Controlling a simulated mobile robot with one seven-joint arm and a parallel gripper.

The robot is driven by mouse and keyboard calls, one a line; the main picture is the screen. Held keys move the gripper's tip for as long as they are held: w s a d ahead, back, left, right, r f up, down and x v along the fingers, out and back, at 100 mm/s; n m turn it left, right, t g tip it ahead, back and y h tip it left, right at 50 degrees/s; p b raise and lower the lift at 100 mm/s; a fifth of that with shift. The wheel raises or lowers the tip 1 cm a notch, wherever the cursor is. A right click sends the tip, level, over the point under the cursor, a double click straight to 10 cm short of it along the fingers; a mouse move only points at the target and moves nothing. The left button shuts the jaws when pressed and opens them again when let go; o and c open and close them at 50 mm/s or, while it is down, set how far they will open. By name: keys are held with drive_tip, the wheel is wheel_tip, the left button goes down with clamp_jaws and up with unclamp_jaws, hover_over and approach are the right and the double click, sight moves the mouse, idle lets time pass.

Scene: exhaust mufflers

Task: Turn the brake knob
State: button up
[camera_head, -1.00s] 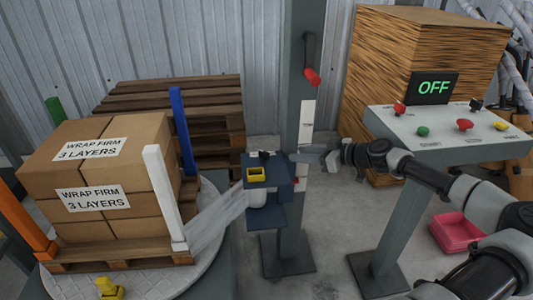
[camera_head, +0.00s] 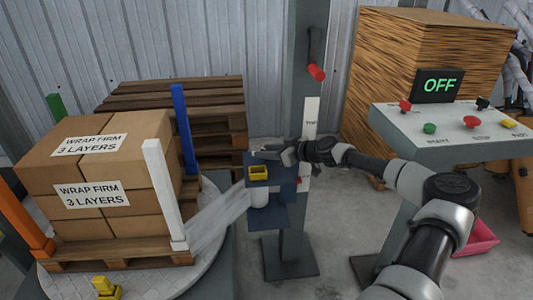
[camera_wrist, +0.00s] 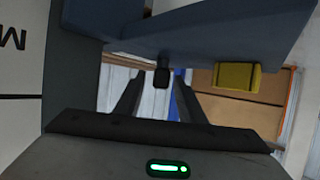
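A small black knob (camera_wrist: 161,76) sits on the blue film carriage (camera_wrist: 215,35) and shows in the wrist view. My gripper (camera_wrist: 159,84) is open, with one finger on each side of the knob and a gap visible on both sides. In the head view my gripper (camera_head: 262,153) reaches in from the right over the top of the blue carriage (camera_head: 268,215) and hides the knob there. A yellow block (camera_head: 259,173) sits on the carriage's front, and it also shows in the wrist view (camera_wrist: 237,76).
The carriage is on a grey mast (camera_head: 299,120) with a red-handled crank (camera_head: 316,72). A control panel (camera_head: 450,135) with an OFF display stands right, above a pink bin (camera_head: 477,238).

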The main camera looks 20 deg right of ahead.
drive_tip(key=shift+w, duration=0.15)
drive_tip(key=shift+c, duration=0.4)
clamp_jaws()
drive_tip(key=shift+m+h, duration=0.3)
drive_tip(key=m+h, duration=0.1)
drive_tip(key=m+t+h+p, duration=0.1)
drive_tip(key=m+h+p, duration=0.1)
drive_tip(key=h, duration=0.1)
drive_tip(key=shift+a+r+m, duration=0.2)
drive_tip(key=shift+a+m, duration=0.05)
drive_tip(key=shift+m, duration=0.05)
drive_tip(key=m+h+p, duration=0.2)
drive_tip(key=h, duration=0.1)
drive_tip(key=shift+m+t, duration=0.3)
drive_tip(key=shift+m, duration=0.1)
drive_tip(key=shift+d+f+m+h+p, duration=0.15)
drive_tip(key=shift+m+h+p, duration=0.15)
drive_tip(key=shift+m+h, duration=0.7)
drive_tip(key=shift+d+h, duration=0.1)
drive_tip(key=shift+h, duration=0.2)
